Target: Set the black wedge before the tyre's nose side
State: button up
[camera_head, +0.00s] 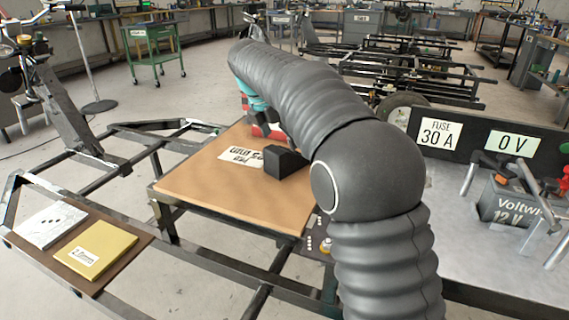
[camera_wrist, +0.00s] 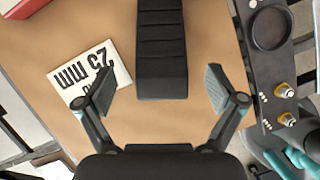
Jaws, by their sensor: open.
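The black wedge (camera_head: 286,162) lies on the brown tabletop, beside a white card, in the head view. In the wrist view the wedge (camera_wrist: 161,50) has a ribbed face and runs up out of the top edge. My gripper (camera_wrist: 160,88) is open, with one finger on each side of the wedge's near end and gaps between. Neither finger visibly touches it; the height between them is hard to tell.
A white card (camera_wrist: 82,76) marked 25 mm lies left of the wedge. A red box (camera_wrist: 22,8) stands at the table's corner. A dark tray (camera_wrist: 268,75) with brass fittings lies right of the table. The brown tabletop (camera_head: 200,185) is clear at its front left.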

aim_at(287, 157)
jog(key=shift+b+x, duration=0.6)
jog(key=shift+x, duration=3.2)
jog(key=shift+s+a+r, duration=0.1)
jog(key=shift+s+a, duration=0.05)
jog(key=c, duration=1.6)
